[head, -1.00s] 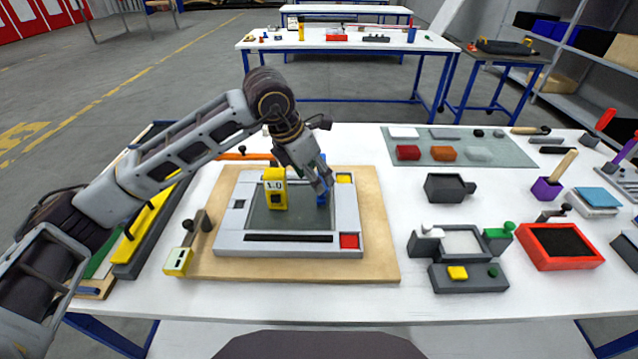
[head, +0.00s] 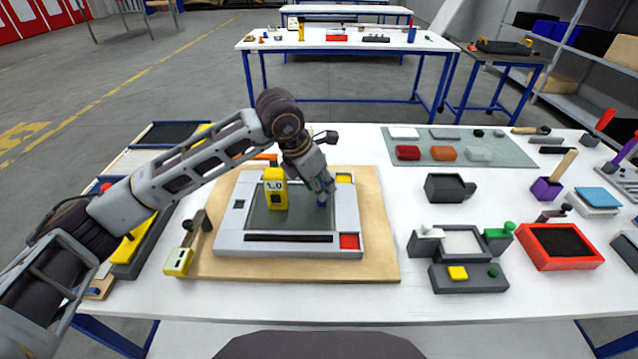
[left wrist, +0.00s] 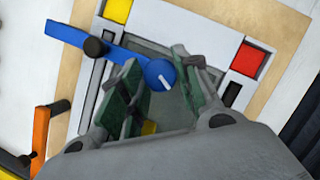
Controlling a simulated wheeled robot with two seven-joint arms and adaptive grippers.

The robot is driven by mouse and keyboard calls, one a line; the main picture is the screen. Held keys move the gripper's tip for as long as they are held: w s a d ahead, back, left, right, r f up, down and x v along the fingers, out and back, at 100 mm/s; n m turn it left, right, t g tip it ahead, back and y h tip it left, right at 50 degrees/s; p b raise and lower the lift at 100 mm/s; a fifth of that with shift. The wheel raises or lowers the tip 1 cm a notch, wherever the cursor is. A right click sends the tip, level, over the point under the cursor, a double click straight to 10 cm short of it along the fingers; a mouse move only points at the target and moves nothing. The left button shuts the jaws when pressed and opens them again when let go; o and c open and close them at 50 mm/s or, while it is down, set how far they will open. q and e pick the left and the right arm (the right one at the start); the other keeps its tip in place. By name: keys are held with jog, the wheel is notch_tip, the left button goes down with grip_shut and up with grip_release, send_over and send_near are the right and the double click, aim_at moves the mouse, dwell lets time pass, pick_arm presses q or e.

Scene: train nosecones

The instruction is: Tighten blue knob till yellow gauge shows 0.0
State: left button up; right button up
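The yellow gauge (head: 276,189) stands upright on the grey framed plate (head: 228,241) and reads 1.0. The blue knob (left wrist: 160,75), round with a white line, shows in the left wrist view. A blue bar (left wrist: 80,37) with a black knob runs off to its left. My left gripper (head: 324,188) points down over the knob, right of the gauge. In the left wrist view its green-padded fingers (left wrist: 158,83) are apart, one on each side of the knob. Whether they touch it I cannot tell. In the head view the gripper hides most of the knob. My right gripper is out of view.
The plate, with yellow and red (head: 349,241) corner squares, lies on a wooden board (head: 300,270). A tool with a yellow block (head: 178,262) lies at its left edge. A dark fixture (head: 468,278) and a red tray (head: 560,262) stand to the right. The front table strip is clear.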

pick_arm(q)
jog(key=c, duration=0.4)
